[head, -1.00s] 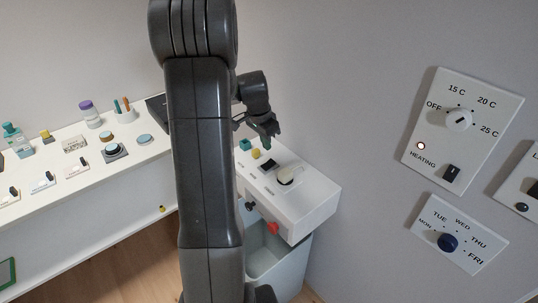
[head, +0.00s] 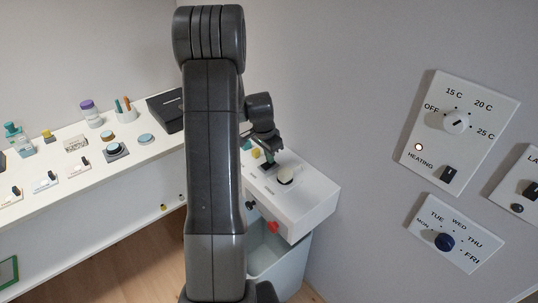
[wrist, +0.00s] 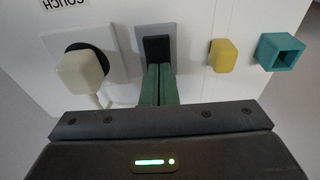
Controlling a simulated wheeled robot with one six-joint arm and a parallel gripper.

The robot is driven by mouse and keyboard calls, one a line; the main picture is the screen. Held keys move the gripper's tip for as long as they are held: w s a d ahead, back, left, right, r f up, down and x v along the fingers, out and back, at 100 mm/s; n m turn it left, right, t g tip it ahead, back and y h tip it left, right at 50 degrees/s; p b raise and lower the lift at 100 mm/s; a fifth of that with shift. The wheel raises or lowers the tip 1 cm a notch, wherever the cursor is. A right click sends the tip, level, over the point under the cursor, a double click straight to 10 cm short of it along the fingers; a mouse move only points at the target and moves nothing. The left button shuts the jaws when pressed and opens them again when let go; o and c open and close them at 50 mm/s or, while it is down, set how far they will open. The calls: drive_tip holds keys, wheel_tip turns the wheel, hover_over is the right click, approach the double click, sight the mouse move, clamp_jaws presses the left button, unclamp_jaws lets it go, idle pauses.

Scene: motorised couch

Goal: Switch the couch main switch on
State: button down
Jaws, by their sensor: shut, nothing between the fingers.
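The couch main switch (wrist: 156,47) is a black rocker on a light grey plate, seen at the top middle of the wrist view. My gripper (wrist: 158,71) is shut, its green fingers together, with the tips right at the near edge of the rocker. I cannot tell whether they touch it. In the head view my gripper (head: 269,157) is low over the white control box (head: 312,206) and hides most of the switch. A cream plug (wrist: 82,71) with a cord sits in a black round socket left of the switch, below an upside-down COUCH label (wrist: 66,4).
A yellow block (wrist: 223,55) and a hollow teal cube (wrist: 279,52) lie right of the switch. A red knob (head: 273,227) is on the box front. A pale bin (head: 278,257) stands below. Wall panels (head: 458,130) are at right, a white shelf (head: 90,190) at left.

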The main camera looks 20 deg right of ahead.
sight(263, 166)
drive_tip(key=shift+d+y+p, duration=0.2)
drive_tip(key=shift+y+p, duration=0.1)
drive_tip(key=shift+p, duration=0.15)
drive_tip(key=shift+s+a+f+b, duration=0.1)
drive_tip(key=shift+f+b, duration=0.2)
drive_tip(key=shift+b, duration=0.05)
drive_tip(key=shift+s+a+b, duration=0.3)
drive_tip(key=shift+a, duration=0.45)
wheel_tip(263, 166, up, 14)
drive_tip(key=a, duration=0.1)
drive_tip(key=shift+s+a+r+p, duration=0.15)
drive_tip(key=shift+a+p, duration=0.1)
drive_tip(key=shift+p, duration=0.15)
drive_tip(key=shift+f+b, duration=0.2)
drive_tip(key=shift+b, duration=0.8)
